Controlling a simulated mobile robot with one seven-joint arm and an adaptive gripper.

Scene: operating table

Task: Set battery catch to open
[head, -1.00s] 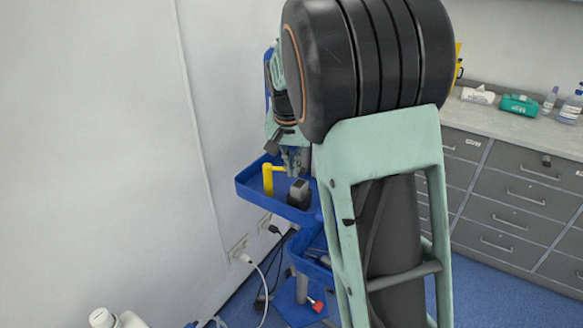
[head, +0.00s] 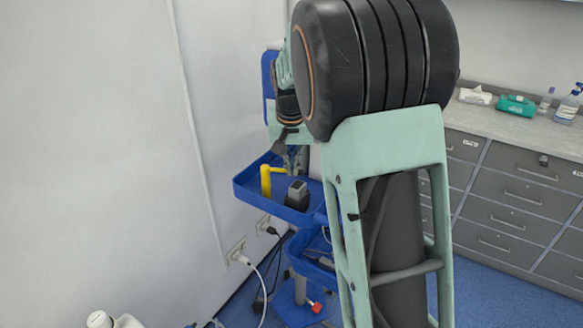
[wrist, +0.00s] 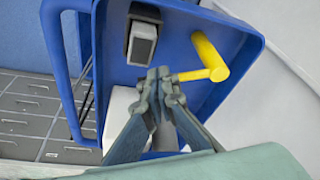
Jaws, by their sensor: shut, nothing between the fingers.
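A yellow L-shaped handle (head: 265,180) stands on the blue tray, an upright post with a thin side arm. It also shows in the wrist view (wrist: 211,60), its thin arm pointing left toward my fingertips. A dark block with a grey top (head: 297,195) stands beside it on the tray and shows at the upper left of the wrist view (wrist: 142,42). Which part is the battery catch, I cannot tell for sure. My gripper (wrist: 160,78) is shut and empty, its fingertips close to the thin arm's end; contact is unclear. In the head view my gripper (head: 294,160) is partly hidden by my arm.
The blue tray (head: 247,193) has a raised rim and stands close to the white wall (head: 90,140). A lower blue tray (head: 303,262) is below it. Grey drawers (head: 510,190) with bottles on the counter are at the right. Cables hang near the wall.

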